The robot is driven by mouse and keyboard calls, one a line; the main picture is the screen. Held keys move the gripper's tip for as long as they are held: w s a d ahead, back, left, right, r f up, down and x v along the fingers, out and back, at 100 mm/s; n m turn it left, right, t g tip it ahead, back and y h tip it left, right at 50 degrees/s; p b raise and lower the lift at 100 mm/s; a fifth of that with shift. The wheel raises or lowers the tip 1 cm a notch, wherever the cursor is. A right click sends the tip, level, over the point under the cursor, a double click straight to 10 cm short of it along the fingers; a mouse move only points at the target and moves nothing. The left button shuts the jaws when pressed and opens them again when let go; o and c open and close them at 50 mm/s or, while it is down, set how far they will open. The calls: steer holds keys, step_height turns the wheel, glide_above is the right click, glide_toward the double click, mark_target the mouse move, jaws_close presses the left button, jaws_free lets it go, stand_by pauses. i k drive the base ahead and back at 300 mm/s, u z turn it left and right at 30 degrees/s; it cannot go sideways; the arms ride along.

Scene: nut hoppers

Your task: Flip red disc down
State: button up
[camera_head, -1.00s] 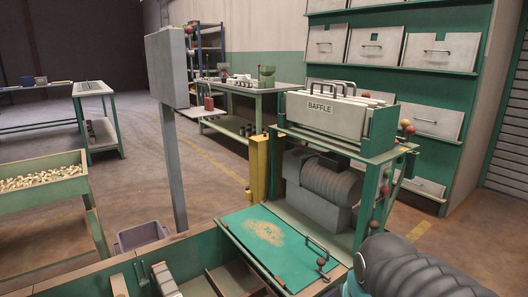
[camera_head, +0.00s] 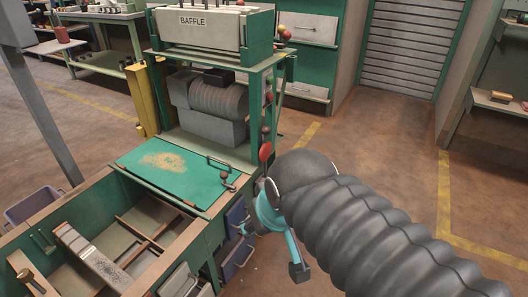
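A red disc (camera_head: 265,151) shows at the lower part of the post on the right side of the green BAFFLE machine (camera_head: 262,77), just left of my arm. Smaller red and brown knobs sit above it along the same post. My arm covers the lower right of the view, and its dark, teal-trimmed end (camera_head: 262,212) is just below the disc in the picture. I cannot tell the depth between them. The fingers are not clear, so I cannot tell whether my gripper is open or shut.
A green lid with a handle (camera_head: 165,168) lies in front of the machine. Open floor (camera_head: 380,130) with yellow lines lies to the right.

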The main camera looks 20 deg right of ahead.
mark_target(266, 150)
steer(key=z, duration=1.1)
steer(key=k, duration=0.65)
steer(key=z, duration=0.05)
